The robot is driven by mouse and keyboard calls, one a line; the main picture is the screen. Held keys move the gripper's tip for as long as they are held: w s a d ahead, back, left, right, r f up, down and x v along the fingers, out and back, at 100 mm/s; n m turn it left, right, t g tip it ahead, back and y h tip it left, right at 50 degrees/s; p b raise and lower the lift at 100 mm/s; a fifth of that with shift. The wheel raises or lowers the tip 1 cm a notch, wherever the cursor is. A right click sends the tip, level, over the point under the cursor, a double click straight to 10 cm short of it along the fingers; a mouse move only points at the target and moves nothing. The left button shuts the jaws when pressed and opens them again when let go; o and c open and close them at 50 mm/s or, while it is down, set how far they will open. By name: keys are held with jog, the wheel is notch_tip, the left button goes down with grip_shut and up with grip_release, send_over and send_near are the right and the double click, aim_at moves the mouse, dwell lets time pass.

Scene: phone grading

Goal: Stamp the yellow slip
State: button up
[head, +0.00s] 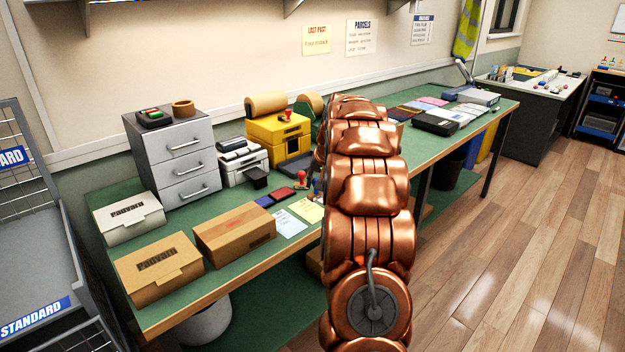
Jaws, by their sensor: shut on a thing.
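The yellow slip (307,211) lies flat on the green bench top near its front edge, partly covered on the right by my copper arm. I cannot make out any mark on it. A red-knobbed stamp (302,176) stands just behind it, with a small blue item (316,187) beside it against the arm's edge. A blue ink pad (264,201) and a dark red ink pad (284,193) lie to the left of the stamp. My gripper is hidden behind my arm, so its fingers and anything in them do not show.
A pale blue slip (289,223) lies left of the yellow one. Cardboard parcels (235,232) and a grey drawer unit (172,150) fill the bench's left. The wooden floor (500,240) at right is clear.

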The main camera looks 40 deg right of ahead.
aim_at(318, 195)
jog(key=shift+f+b, duration=0.7)
jog(key=shift+f, duration=2.15)
jog(key=shift+f, duration=0.6)
jog(key=shift+r, duration=0.1)
jog(key=shift+r+p, duration=0.7)
jog(key=shift+r, duration=2.75)
